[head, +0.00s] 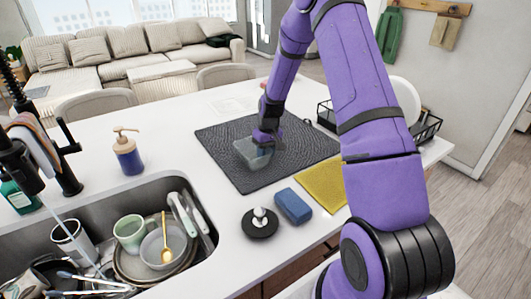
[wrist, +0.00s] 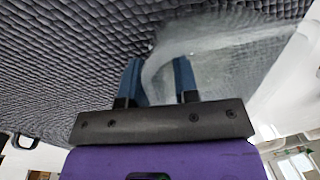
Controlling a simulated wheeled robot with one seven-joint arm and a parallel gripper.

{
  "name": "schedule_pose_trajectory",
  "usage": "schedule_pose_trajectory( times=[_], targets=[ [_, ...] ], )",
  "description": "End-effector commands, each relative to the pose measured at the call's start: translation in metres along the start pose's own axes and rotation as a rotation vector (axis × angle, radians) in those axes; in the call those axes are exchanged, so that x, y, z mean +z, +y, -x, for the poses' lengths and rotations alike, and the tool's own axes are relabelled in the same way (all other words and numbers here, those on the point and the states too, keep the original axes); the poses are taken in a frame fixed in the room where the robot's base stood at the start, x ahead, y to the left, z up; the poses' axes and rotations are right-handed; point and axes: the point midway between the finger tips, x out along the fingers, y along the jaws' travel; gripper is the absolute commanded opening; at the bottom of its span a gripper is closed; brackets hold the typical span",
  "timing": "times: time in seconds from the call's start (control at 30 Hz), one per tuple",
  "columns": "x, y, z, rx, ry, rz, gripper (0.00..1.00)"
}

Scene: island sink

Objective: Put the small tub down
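The small tub (head: 252,153) is clear and pale, and in the head view it is over the dark drying mat (head: 225,140), left of my gripper (head: 266,138). In the wrist view the see-through tub (wrist: 225,65) spreads to the right, and part of it passes between the two blue fingers of my gripper (wrist: 160,78). The fingers are partly closed on it. The tub looks tilted. I cannot tell whether its underside touches the mat.
A sink (head: 110,240) full of dishes lies at front left. A blue sponge (head: 292,206), a yellow cloth (head: 322,186) and a black-and-white stopper (head: 259,222) lie in front of the mat. A soap bottle (head: 128,155) stands left. The mat's left part is clear.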

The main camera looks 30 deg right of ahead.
Motion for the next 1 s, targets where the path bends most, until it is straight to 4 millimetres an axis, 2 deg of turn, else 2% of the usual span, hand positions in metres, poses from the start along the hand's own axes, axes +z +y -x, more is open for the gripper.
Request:
schedule_pose_trajectory(
  times=[0.17, 0.27, 0.37, 0.7, 0.8, 1.0],
  targets=[
    [0.0, 0.0, 0.002, 0.0, 0.001, 0.0, 0.28],
    [-0.001, 0.0, 0.009, 0.001, 0.003, 0.0, 0.28],
    [-0.001, 0.0, 0.023, 0.001, 0.003, 0.0, 0.28],
    [0.0, 0.0, 0.09, 0.001, 0.003, 0.0, 0.28],
    [-0.001, 0.0, 0.105, 0.001, 0.003, 0.0, 0.28],
    [0.0, -0.001, 0.121, 0.001, 0.002, 0.0, 0.28]
  ],
)
